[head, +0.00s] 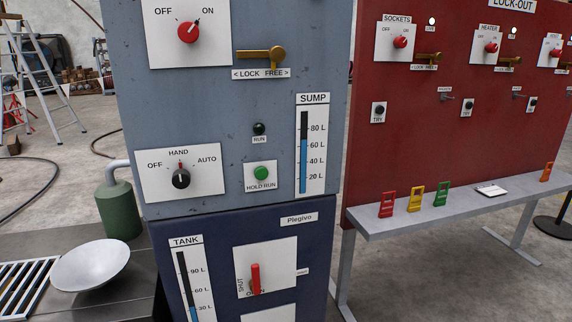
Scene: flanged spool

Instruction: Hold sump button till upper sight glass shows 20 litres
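The green sump button (261,173) sits on a white plate marked HOLD RUN, on the grey-blue upper panel. Nothing touches it. The upper sight glass (304,165), labelled SUMP, is to its right; its blue column tops out between the 60 and 80 litre marks, with black above. The RUN lamp (259,129) above the button looks dark. The black selector knob (181,179) to the left has its pointer up at HAND. The red switch (188,32) at the top points toward ON. My gripper is not in view.
A red handle (255,279) is on the dark blue panel. A white bowl (91,265) stands at lower left by a green canister (118,210). A grey bench (450,207) with coloured tags is right.

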